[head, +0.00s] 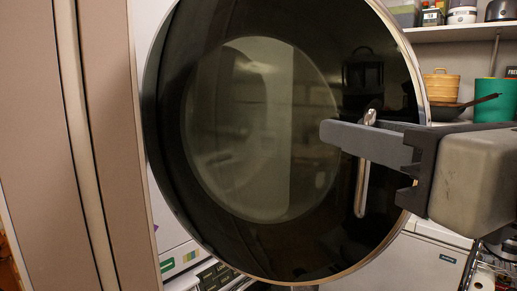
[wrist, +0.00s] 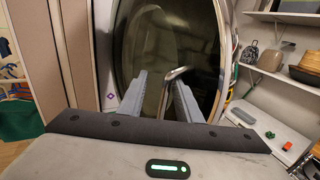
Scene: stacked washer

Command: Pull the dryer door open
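The dryer door (head: 262,120) is a large round dark-glass door with a chrome rim. It fills the middle of the head view and also shows in the wrist view (wrist: 202,40). Its right rim overlaps the shelf area behind; how far it stands from the machine I cannot tell. A metal bar handle (head: 361,188) stands upright on its right side. My gripper (head: 346,128) reaches in from the right, with one finger on each side of the handle. In the wrist view my gripper (wrist: 160,76) has its fingers apart, and the handle (wrist: 174,75) is between them, nearer the right finger.
A tall beige panel (head: 105,150) stands close on the left. A white machine with a control panel (head: 215,275) shows below the door. At the right, a shelf (head: 465,32) holds jars, above a pan (head: 450,108) and a green container (head: 495,100).

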